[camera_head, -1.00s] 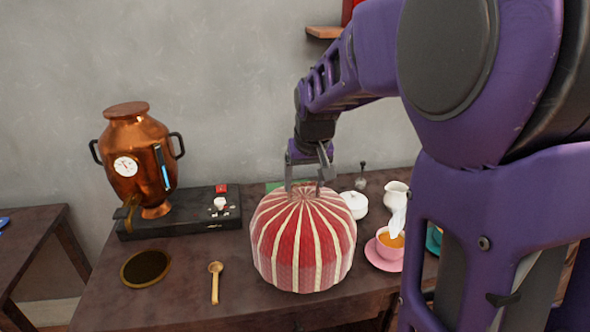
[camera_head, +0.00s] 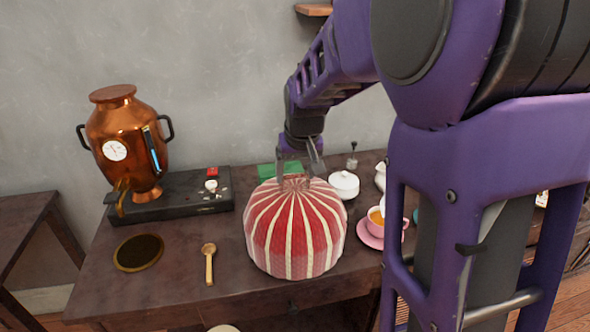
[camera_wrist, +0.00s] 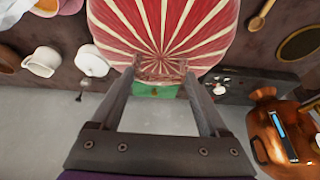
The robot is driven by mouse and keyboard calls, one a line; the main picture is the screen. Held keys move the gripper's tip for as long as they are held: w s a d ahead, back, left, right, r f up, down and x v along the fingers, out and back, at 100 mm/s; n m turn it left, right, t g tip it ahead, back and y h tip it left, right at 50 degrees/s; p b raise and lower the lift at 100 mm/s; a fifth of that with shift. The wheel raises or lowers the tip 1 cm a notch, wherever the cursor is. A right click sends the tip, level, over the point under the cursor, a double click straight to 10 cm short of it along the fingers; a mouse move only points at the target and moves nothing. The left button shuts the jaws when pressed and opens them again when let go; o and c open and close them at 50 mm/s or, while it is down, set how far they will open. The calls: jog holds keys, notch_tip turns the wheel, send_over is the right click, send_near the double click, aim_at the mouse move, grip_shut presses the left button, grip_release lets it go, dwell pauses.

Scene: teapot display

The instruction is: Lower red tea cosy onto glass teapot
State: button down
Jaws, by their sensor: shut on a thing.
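The red tea cosy (camera_head: 296,232), domed with cream stripes, appears upright over the front part of the dark table. My gripper (camera_head: 297,178) is shut on the gathered top of the cosy. In the wrist view my gripper's two fingers (camera_wrist: 160,74) reach to the cosy's crown, and the cosy (camera_wrist: 160,25) fills the upper middle. No glass teapot shows in either view; whatever is under the cosy is hidden. I cannot tell whether the cosy's lower edge touches anything.
On the table (camera_head: 225,285) stand a copper urn (camera_head: 128,140) on a black base, a round dark coaster (camera_head: 138,252), a wooden spoon (camera_head: 208,262), a green item (camera_head: 279,171), a white lidded pot (camera_head: 343,185) and a pink cup (camera_head: 374,217). Bare tabletop lies left of the cosy.

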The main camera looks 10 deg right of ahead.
dwell(0.7)
jog(key=shift+f, duration=0.25)
grip_release()
dwell(0.3)
notch_tip(320, 180, up, 7)
jog(key=p, duration=0.5)
dwell(0.4)
